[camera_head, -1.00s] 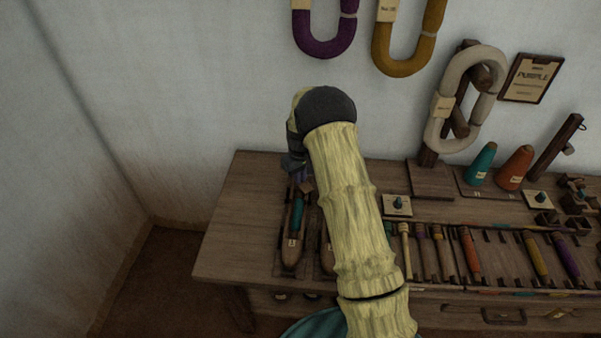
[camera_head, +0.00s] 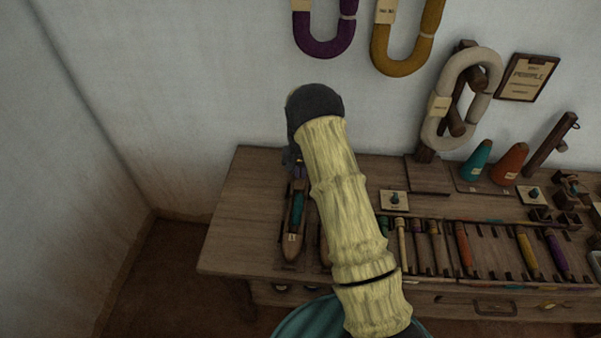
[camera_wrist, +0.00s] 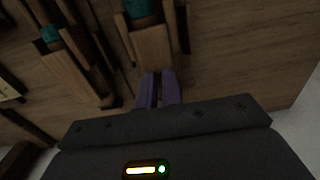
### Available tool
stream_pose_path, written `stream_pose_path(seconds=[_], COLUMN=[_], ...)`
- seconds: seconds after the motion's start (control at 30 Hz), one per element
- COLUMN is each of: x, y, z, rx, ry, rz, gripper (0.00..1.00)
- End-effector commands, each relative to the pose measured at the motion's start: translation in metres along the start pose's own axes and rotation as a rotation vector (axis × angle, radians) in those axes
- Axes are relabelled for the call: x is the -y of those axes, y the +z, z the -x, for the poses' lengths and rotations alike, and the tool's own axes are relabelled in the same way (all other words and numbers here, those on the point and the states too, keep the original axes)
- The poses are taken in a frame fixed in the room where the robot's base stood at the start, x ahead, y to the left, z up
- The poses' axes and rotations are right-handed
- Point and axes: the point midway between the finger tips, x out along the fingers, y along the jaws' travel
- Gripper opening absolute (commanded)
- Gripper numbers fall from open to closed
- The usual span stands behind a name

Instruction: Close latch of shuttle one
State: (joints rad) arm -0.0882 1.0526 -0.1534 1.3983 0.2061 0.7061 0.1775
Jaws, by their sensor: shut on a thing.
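A brown wooden shuttle with a teal bobbin (camera_head: 294,228), the left one in the head view, lies on the bench. I take it as shuttle one; its label is too small to read. In the wrist view the same shuttle (camera_wrist: 152,45) has its end just at my fingers. My gripper (camera_wrist: 158,76) has two purple fingers close together, shut on a small part at that end. This seems to be the latch; the fingers hide it. A second shuttle (camera_wrist: 75,68) with a teal bobbin lies beside it, mostly behind my arm in the head view.
A rack with several coloured bobbins (camera_head: 463,244) fills the bench front to the right. Teal (camera_head: 476,161) and orange (camera_head: 508,166) cones and a hank stand (camera_head: 428,174) are behind it. The bench's left end (camera_head: 236,218) is clear, with a wall beyond.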

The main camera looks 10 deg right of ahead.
Motion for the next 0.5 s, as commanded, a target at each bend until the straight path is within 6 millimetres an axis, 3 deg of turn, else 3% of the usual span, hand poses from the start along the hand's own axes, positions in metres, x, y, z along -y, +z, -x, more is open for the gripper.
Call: stream_pose_path(seconds=[0.37, 0.43, 0.5], x=[0.0003, 0.0003, 0.0003], y=[0.0, 0.0, 0.0], z=[0.0001, 0.0001, 0.0001], rx=[0.0, 0.0, 0.0], ry=[0.0, 0.0, 0.0], rz=[-0.007, -0.007, -0.006], gripper=[0.0, 0.15, 0.17])
